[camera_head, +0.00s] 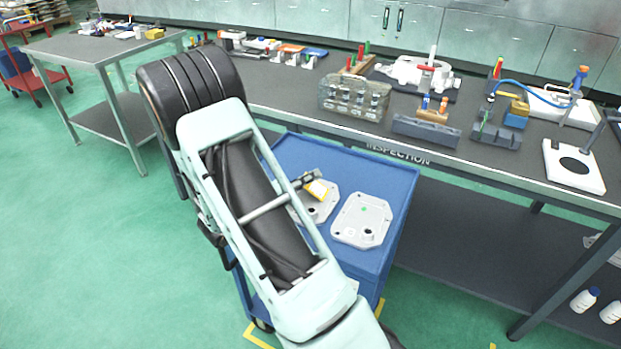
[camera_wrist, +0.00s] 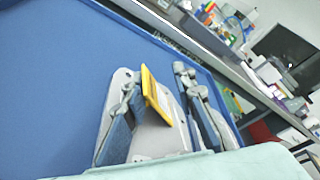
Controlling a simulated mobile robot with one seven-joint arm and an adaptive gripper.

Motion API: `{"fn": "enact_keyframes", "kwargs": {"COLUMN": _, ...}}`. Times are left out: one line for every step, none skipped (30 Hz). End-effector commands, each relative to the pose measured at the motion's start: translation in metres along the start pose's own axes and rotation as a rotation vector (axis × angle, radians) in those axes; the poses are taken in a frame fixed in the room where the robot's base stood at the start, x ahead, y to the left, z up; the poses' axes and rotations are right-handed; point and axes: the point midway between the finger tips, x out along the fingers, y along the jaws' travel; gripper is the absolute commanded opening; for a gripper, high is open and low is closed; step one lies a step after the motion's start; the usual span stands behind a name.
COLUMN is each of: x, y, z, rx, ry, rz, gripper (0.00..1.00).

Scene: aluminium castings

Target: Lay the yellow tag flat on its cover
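The yellow tag (camera_head: 318,189), with a pale face, is tilted over the near-left grey cast cover (camera_head: 326,207) on the blue cart top. My arm hides part of this cover. In the wrist view the tag (camera_wrist: 152,90) stands at a slant between the fingers of my gripper (camera_wrist: 156,80), close to the left finger. A gap shows between the tag and the right finger, so the gripper looks open. I cannot tell whether the tag touches the left finger. The cover (camera_wrist: 160,138) shows below and behind the tag.
A second grey cover (camera_head: 362,220) with a green dot lies to the right on the cart (camera_head: 310,150). The inspection bench (camera_head: 300,88), holding fixtures and castings, runs behind the cart. Bare blue cart surface (camera_wrist: 50,80) lies left of the gripper.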

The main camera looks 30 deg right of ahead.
Motion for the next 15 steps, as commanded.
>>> {"fn": "enact_keyframes", "kwargs": {"x": -0.011, "y": 0.001, "z": 0.001, "rx": 0.000, "ry": -0.004, "rz": 0.004, "gripper": 0.25}}
{"fn": "enact_keyframes", "kwargs": {"x": -0.017, "y": 0.001, "z": 0.001, "rx": -0.001, "ry": -0.004, "rz": 0.004, "gripper": 0.25}}
{"fn": "enact_keyframes", "kwargs": {"x": -0.025, "y": 0.001, "z": 0.001, "rx": -0.001, "ry": -0.005, "rz": 0.004, "gripper": 0.25}}
{"fn": "enact_keyframes", "kwargs": {"x": -0.032, "y": 0.001, "z": 0.001, "rx": -0.001, "ry": -0.005, "rz": 0.004, "gripper": 0.25}}
{"fn": "enact_keyframes", "kwargs": {"x": -0.038, "y": 0.001, "z": 0.001, "rx": 0.000, "ry": -0.005, "rz": 0.004, "gripper": 0.25}}
{"fn": "enact_keyframes", "kwargs": {"x": -0.048, "y": 0.001, "z": 0.001, "rx": 0.000, "ry": -0.005, "rz": 0.004, "gripper": 0.25}}
{"fn": "enact_keyframes", "kwargs": {"x": -0.054, "y": 0.001, "z": 0.001, "rx": 0.000, "ry": -0.005, "rz": 0.004, "gripper": 0.25}}
{"fn": "enact_keyframes", "kwargs": {"x": -0.061, "y": 0.001, "z": 0.002, "rx": 0.001, "ry": -0.005, "rz": 0.005, "gripper": 0.25}}
{"fn": "enact_keyframes", "kwargs": {"x": -0.068, "y": 0.001, "z": 0.001, "rx": 0.000, "ry": -0.004, "rz": 0.004, "gripper": 0.25}}
{"fn": "enact_keyframes", "kwargs": {"x": -0.074, "y": 0.001, "z": 0.001, "rx": -0.001, "ry": -0.005, "rz": 0.003, "gripper": 0.25}}
{"fn": "enact_keyframes", "kwargs": {"x": -0.079, "y": 0.000, "z": 0.001, "rx": -0.001, "ry": -0.005, "rz": 0.003, "gripper": 0.25}}
{"fn": "enact_keyframes", "kwargs": {"x": -0.085, "y": 0.000, "z": 0.000, "rx": -0.001, "ry": -0.003, "rz": 0.002, "gripper": 0.25}}
{"fn": "enact_keyframes", "kwargs": {"x": -0.090, "y": 0.001, "z": 0.001, "rx": -0.001, "ry": -0.004, "rz": 0.003, "gripper": 0.25}}
{"fn": "enact_keyframes", "kwargs": {"x": -0.093, "y": 0.001, "z": 0.001, "rx": -0.002, "ry": -0.003, "rz": 0.002, "gripper": 0.25}}
{"fn": "enact_keyframes", "kwargs": {"x": -0.098, "y": 0.000, "z": 0.000, "rx": -0.001, "ry": -0.003, "rz": 0.001, "gripper": 0.25}}
